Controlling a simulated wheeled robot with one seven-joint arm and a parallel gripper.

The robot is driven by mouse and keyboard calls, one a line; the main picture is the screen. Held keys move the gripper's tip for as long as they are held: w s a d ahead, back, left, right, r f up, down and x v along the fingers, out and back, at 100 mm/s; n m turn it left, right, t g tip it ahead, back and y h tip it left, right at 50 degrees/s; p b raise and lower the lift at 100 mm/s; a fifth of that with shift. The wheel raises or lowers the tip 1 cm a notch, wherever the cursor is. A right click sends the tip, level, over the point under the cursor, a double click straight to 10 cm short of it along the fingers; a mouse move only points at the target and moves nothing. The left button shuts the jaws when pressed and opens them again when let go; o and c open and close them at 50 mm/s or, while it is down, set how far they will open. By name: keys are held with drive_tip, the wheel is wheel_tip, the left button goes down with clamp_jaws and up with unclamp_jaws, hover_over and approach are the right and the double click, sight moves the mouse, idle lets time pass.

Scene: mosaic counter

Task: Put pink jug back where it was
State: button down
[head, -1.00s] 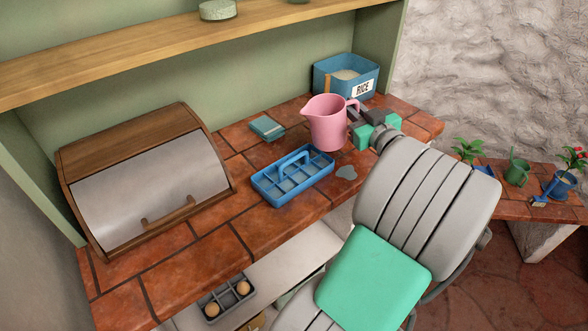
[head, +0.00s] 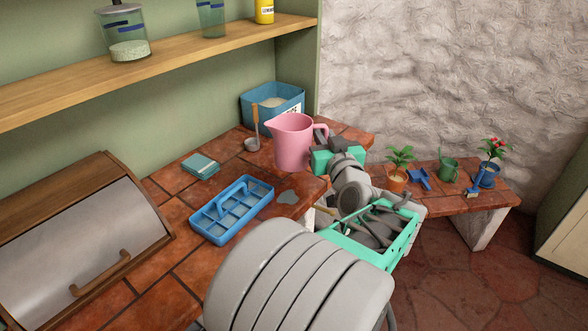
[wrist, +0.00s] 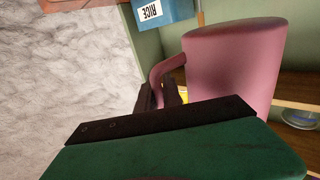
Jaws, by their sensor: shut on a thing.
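The pink jug (head: 292,145) is upright over the right part of the tiled counter, in front of the blue rice box (head: 262,116). My gripper (head: 322,138) is shut on the jug's handle, at its right side. I cannot tell whether the jug's base touches the counter. In the wrist view the jug (wrist: 235,65) appears upside down, and the gripper's dark fingers (wrist: 158,98) close around its handle.
A blue divided caddy (head: 232,210) and a teal book-like block (head: 201,166) lie left of the jug. A ladle (head: 253,142) is close behind it. A bread bin (head: 95,235) stands at left. A shelf (head: 150,72) runs above. Potted plants stand on a low bench (head: 455,200).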

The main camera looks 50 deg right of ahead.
drive_tip(key=w+d+f, duration=0.3)
drive_tip(key=w+d+f+p, duration=0.1)
drive_tip(key=w+d+f, duration=0.2)
drive_tip(key=d, duration=0.1)
drive_tip(key=w+d+f, duration=0.3)
drive_tip(key=shift+d+f+p, duration=0.25)
drive_tip(key=shift+p, duration=0.1)
wheel_tip(320, 180, down, 3)
drive_tip(key=shift+d+r, duration=0.1)
drive_tip(key=shift+r, duration=0.05)
drive_tip(key=shift+f, duration=0.35)
drive_tip(key=c, duration=1.5)
unclamp_jaws()
